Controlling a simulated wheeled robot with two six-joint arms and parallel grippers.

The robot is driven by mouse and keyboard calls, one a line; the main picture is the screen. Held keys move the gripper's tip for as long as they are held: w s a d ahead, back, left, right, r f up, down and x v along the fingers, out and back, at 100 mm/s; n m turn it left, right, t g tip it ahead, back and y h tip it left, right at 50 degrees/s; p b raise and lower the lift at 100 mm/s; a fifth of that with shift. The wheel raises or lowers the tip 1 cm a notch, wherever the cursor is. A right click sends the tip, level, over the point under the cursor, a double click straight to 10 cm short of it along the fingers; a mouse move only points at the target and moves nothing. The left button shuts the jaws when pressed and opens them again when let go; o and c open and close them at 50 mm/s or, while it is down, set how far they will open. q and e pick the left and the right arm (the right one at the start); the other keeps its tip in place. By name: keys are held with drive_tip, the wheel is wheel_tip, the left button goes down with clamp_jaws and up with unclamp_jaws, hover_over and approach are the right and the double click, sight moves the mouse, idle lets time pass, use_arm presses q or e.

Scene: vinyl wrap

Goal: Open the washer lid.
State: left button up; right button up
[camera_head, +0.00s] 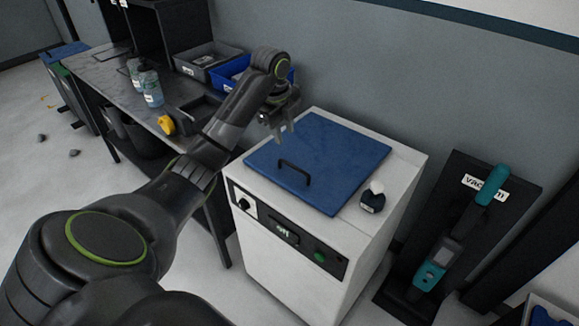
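The washer (291,262) is a white box-shaped machine standing against the wall, with a dark control panel on its front. Its blue lid (335,163) lies flat and closed on top. A black handle (293,172) is fixed near the lid's front left edge. My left gripper (281,134) hangs above the lid's back left corner, fingers pointing down and apart. It looks open and empty, away from the handle. My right gripper is not in the view.
A small dark bottle with a white top (373,197) stands on the washer's right rim, beside the lid. A workbench (104,76) on the left holds a grey bin (207,62), a blue bin, bottles (152,89) and a yellow tool (168,125). A teal vacuum (437,262) stands on the right.

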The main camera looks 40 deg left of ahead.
sight(290, 164)
use_arm(q)
drive_tip(key=f, duration=0.4)
drive_tip(key=w+f, duration=0.1)
drive_tip(key=f, duration=0.3)
drive_tip(key=w+f, duration=0.1)
drive_tip(key=f, duration=0.3)
drive_tip(key=shift+w+d, duration=0.1)
drive_tip(key=shift+w, duration=0.1)
clamp_jaws()
drive_tip(key=shift+r, duration=0.1)
